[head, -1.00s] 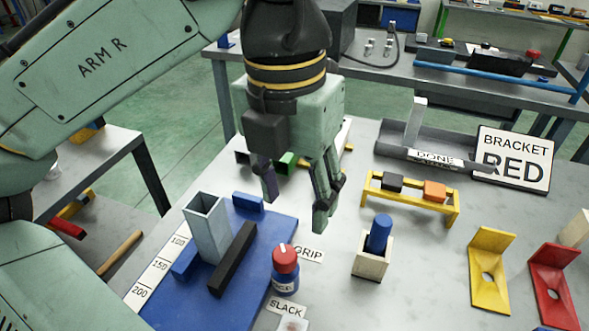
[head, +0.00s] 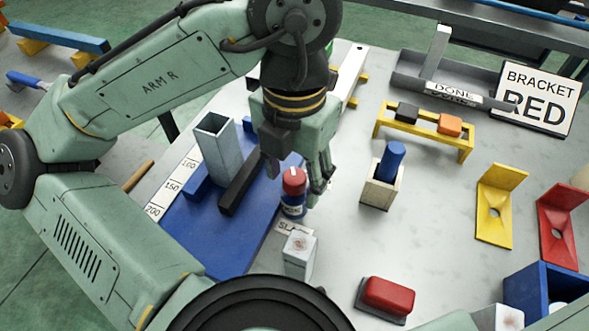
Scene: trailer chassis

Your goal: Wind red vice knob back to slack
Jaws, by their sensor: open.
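The red vice knob (head: 293,181), with a white mark on its top, sits on a blue base at the right edge of the blue vice plate (head: 218,237). My gripper (head: 295,178) is open and points down, one finger on each side of the knob in the picture. I cannot tell whether the fingers touch it. The white mark points roughly away from me. The SLACK label (head: 287,227) lies just in front of the knob and is partly covered. The GRIP label is hidden behind my gripper. A square grey tube (head: 217,150) stands in the vice beside a black bar (head: 240,184).
A pale block (head: 299,254) stands in front of the knob. A wooden holder (head: 379,189) with a blue peg is to the right, with a yellow rack (head: 424,133) behind. Yellow (head: 495,212) and red (head: 557,222) brackets lie further right. A red button (head: 388,296) is at the front.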

